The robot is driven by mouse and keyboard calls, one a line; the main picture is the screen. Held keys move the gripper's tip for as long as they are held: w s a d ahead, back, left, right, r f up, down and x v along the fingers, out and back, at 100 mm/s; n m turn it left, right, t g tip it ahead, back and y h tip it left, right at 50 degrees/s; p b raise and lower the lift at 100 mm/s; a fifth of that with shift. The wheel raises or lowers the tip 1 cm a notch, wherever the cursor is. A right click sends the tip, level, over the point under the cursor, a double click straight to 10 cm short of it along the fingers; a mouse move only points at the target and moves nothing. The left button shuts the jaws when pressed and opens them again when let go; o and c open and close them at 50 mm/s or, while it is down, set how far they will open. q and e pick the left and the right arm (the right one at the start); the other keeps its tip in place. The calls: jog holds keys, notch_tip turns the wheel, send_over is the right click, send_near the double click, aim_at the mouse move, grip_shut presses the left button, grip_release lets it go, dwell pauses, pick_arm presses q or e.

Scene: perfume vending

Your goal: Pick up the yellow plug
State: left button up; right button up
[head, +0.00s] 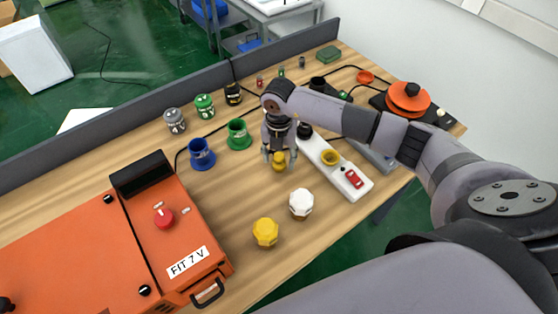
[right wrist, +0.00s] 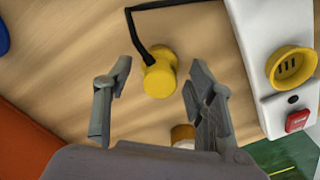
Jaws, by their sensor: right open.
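The yellow plug (head: 279,162) lies on the wooden table near its middle. In the right wrist view the yellow plug (right wrist: 160,78) has a black cable running from it toward the top. My right gripper (head: 279,152) is open and points down at the plug, with one finger to each side of it in the picture. In the right wrist view my right gripper (right wrist: 160,92) shows its fingers spread and apart from the plug, which sits between and slightly beyond the tips. My left gripper is not in view.
A white power strip (head: 340,170) with a yellow socket (head: 331,157) and red switch stands just right. A white knob (head: 301,203) and yellow knob (head: 265,232) are in front. Blue (head: 201,154) and green (head: 239,134) sockets stand left, beyond the orange machine (head: 184,210).

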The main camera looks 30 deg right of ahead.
aim_at(279, 155)
grip_shut()
dwell(0.5)
jog(key=shift+r, duration=0.1)
jog(key=shift+w+r, duration=0.1)
jog(key=shift+r, duration=0.45)
notch_tip(279, 155, up, 19)
jog(key=b, duration=0.4)
jog(key=shift+f, duration=0.1)
